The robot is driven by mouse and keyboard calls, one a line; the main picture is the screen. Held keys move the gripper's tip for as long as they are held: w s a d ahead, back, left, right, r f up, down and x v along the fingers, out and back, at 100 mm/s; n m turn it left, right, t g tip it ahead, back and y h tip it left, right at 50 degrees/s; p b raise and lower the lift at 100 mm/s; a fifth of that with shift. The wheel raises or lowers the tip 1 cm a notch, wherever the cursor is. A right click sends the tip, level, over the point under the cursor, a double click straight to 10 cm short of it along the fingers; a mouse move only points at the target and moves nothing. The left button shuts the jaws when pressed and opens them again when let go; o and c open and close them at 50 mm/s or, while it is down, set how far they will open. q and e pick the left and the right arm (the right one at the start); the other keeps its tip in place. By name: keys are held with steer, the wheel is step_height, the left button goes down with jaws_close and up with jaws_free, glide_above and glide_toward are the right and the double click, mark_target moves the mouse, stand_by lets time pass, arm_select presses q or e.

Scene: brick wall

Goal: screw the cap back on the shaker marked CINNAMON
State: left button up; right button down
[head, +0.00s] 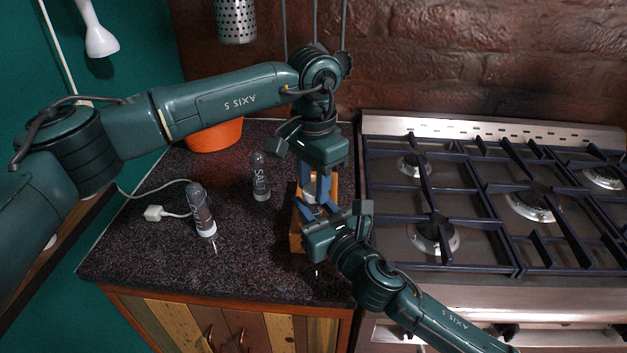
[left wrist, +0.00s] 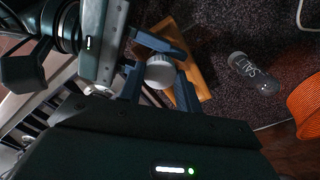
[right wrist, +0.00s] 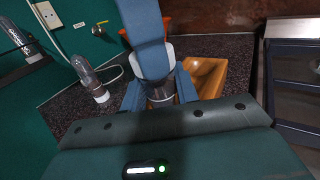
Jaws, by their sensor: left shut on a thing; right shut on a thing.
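A clear shaker with dark contents (right wrist: 160,92) stands upright between the fingers of my right gripper (head: 322,212), which is shut on it above a wooden tray. Its label is hidden, so I cannot read CINNAMON on it. A pale grey-white cap (left wrist: 160,72) is between the fingers of my left gripper (head: 317,188), which is shut on it from above. The cap is at the top of the held shaker, in line with it; a blue finger covers part of the join in the right wrist view. I cannot tell whether it is threaded on.
The wooden tray (head: 296,238) lies under the grippers. The SALT shaker (head: 261,182) and another labelled shaker (head: 201,208) stand to the left. An orange bowl (head: 214,135) is behind. The stove (head: 480,200) borders the right. Dark counter is free at front left.

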arm_select(q)
steer(key=o, duration=1)
steer(key=shift+c, duration=0.2)
steer(key=shift+r, duration=0.15)
steer(key=shift+r, duration=2.15)
steer(key=shift+c, duration=0.4)
